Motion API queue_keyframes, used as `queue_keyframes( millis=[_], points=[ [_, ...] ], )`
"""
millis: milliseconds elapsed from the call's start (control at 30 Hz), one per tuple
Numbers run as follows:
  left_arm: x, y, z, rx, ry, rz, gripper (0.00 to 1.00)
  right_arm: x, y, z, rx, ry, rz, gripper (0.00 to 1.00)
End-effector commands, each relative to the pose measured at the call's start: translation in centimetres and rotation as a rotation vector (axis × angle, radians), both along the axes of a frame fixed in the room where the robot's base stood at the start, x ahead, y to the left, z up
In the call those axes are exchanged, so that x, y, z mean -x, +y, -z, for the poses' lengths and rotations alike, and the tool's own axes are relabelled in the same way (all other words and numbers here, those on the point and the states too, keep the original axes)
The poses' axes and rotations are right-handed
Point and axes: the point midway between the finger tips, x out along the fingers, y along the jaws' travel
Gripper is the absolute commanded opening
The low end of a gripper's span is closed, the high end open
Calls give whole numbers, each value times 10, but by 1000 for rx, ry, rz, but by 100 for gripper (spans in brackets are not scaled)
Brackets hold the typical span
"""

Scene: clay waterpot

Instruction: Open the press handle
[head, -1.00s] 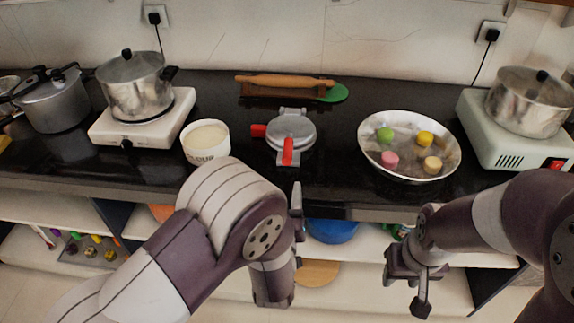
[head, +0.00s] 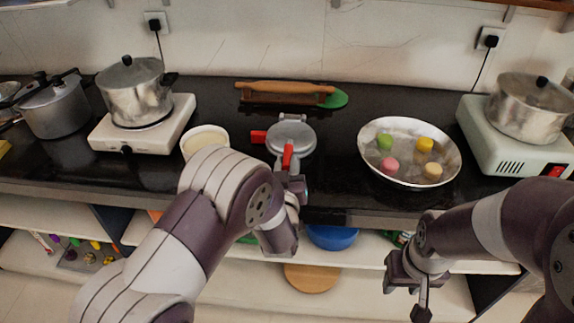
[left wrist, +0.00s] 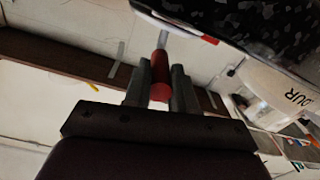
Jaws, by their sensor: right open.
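The press (head: 291,134) is a round silver tool lying on the dark counter, with a red handle (head: 287,157) pointing toward me and another red grip (head: 258,136) at its left. My left gripper (head: 291,181) is at the counter's front edge, at the end of the front handle. In the left wrist view the red handle (left wrist: 160,72) lies between the two fingers of my left gripper (left wrist: 160,85); I cannot tell whether both fingers touch it. My right gripper (head: 406,296) is open and empty, low in front of the counter at the right.
A white bowl (head: 205,133) stands left of the press, partly behind my left arm. A metal pan (head: 405,176) with colored round pieces is at the right. A rolling pin (head: 285,87) lies behind. Pots on stoves stand at both sides. A blue bowl (head: 332,237) is on the shelf below.

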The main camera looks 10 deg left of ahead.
Motion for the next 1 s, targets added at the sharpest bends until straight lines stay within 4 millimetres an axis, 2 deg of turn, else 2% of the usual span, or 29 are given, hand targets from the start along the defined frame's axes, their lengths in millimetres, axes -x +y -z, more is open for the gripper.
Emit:
queue_keyframes(
  millis=[167, 367, 700, 1000],
  points=[
    [0, 0, -2, 0, 4, 0, 0, 0, 0, -3, 0, 0, 0, 43],
    [-2, 0, -23, 1, 56, 0, 0, 0, 0, -29, 0, 0, 0, 43],
    [-19, 1, -84, 9, 289, -1, 0, 0, 0, -118, 0, 0, 0, 43],
    [-42, 1, -121, 13, 488, -1, 0, 0, 0, -187, 0, 0, 0, 43]
  ],
)
